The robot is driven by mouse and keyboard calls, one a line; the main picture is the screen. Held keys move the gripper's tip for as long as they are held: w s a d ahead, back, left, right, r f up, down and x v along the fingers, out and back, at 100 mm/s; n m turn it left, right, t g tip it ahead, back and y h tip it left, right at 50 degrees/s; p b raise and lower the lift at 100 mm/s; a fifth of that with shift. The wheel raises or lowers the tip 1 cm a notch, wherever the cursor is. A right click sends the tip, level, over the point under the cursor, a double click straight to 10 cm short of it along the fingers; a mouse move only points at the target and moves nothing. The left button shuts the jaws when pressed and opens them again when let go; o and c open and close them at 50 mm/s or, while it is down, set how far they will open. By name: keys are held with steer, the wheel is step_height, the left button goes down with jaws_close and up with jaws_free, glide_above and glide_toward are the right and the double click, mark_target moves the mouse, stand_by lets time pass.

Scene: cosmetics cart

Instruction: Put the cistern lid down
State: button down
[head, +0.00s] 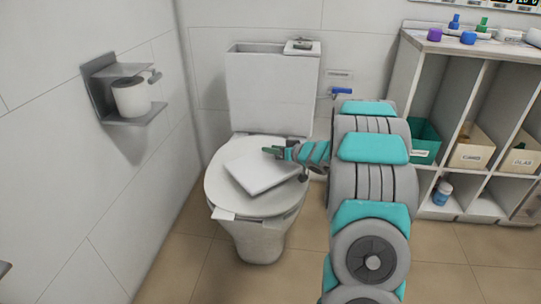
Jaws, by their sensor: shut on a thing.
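The cistern lid, a flat white slab (262,170), is over the closed toilet seat cover (222,192), lying at an angle. I cannot tell if it rests fully on the cover or is slightly above it. My gripper (287,163) is at the slab's right side and shut on it; the fingertips are small and partly hidden. The white cistern (270,95) stands behind, its top open with a dark gap along the rim.
A small white piece with a dark part (302,47) sits on the cistern's top right. A paper roll holder (125,70) is on the left wall. A shelf unit (438,125) with bins and bottles stands at right. Floor tiles (205,262) are clear at front left.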

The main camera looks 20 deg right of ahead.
mark_target(294, 167)
steer(key=shift+w, duration=0.75)
steer(key=shift+w+f, duration=0.15)
steer(key=shift+f, duration=1.6)
steer(key=shift+c, duration=2.3)
jaws_free()
steer(key=v, duration=1.2)
